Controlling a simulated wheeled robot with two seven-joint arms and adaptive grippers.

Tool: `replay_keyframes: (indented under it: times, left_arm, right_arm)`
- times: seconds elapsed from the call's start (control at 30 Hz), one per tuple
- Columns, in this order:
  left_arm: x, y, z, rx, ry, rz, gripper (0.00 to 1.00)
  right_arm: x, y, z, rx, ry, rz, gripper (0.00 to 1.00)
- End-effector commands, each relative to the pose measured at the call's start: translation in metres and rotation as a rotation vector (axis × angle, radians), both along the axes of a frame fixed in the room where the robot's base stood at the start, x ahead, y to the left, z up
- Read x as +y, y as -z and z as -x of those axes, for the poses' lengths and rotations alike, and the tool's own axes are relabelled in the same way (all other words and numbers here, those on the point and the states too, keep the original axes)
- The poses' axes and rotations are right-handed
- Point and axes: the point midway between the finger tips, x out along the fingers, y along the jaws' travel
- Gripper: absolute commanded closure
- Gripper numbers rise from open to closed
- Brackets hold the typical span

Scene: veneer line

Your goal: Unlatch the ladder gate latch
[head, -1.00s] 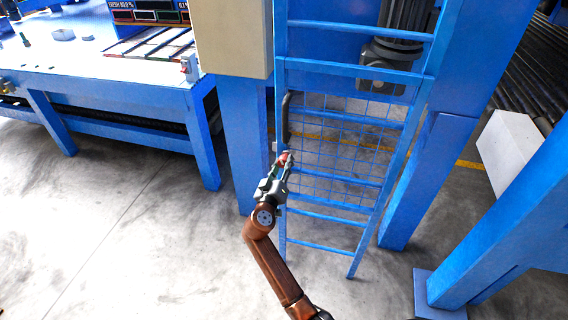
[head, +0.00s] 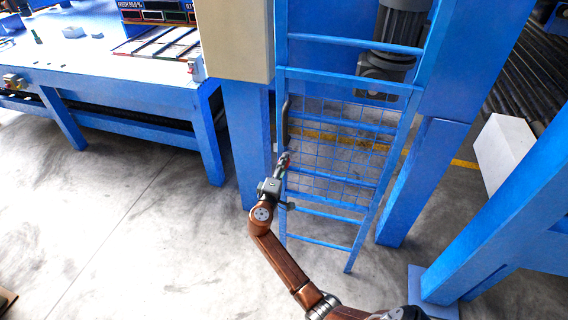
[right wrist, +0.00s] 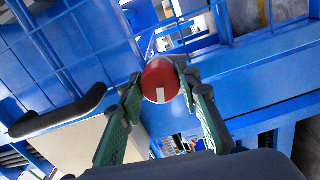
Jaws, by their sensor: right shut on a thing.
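The latch is a red round knob with a white mark (right wrist: 160,80). It sits at the left rail of the ladder gate, where it shows small and red in the head view (head: 284,158). My right gripper (head: 281,164) is shut on it. In the right wrist view its two green-padded fingers (right wrist: 161,88) lie on either side of the knob. The blue mesh gate (head: 335,150) stands across the ladder's lower rungs. A dark curved handle (head: 286,122) is on its left edge above the latch, and also shows in the right wrist view (right wrist: 58,112). My left gripper is not in view.
A beige cabinet (head: 234,40) and a blue post (head: 246,140) stand left of the ladder. A blue-framed worktable (head: 130,92) is further left. A grey motor (head: 400,25) is behind the ladder. Blue beams stand right. The floor at front left is clear.

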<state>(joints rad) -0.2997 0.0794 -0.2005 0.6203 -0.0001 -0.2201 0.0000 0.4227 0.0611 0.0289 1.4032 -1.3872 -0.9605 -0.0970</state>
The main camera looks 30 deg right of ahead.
Motion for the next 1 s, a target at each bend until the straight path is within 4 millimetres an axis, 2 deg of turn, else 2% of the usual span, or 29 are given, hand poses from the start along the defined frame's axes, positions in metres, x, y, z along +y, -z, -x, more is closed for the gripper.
replay_keyframes:
  times: [0.3, 0.83, 0.87, 1.0]
  left_arm:
    - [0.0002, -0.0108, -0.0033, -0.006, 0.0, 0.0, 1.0]
    - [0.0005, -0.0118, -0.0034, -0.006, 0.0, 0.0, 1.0]
    - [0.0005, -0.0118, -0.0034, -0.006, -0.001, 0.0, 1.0]
    - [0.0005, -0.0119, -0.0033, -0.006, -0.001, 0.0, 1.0]
  right_arm:
    - [0.0003, -0.0011, -0.0001, 0.092, 0.0, 0.079, 0.93]
    - [0.0002, 0.0005, -0.0001, 0.112, 0.0, 0.095, 0.93]
    - [0.0002, 0.0005, -0.0001, 0.111, 0.0, 0.095, 0.68]
    - [0.0002, 0.0004, -0.0001, 0.111, 0.0, 0.095, 0.59]
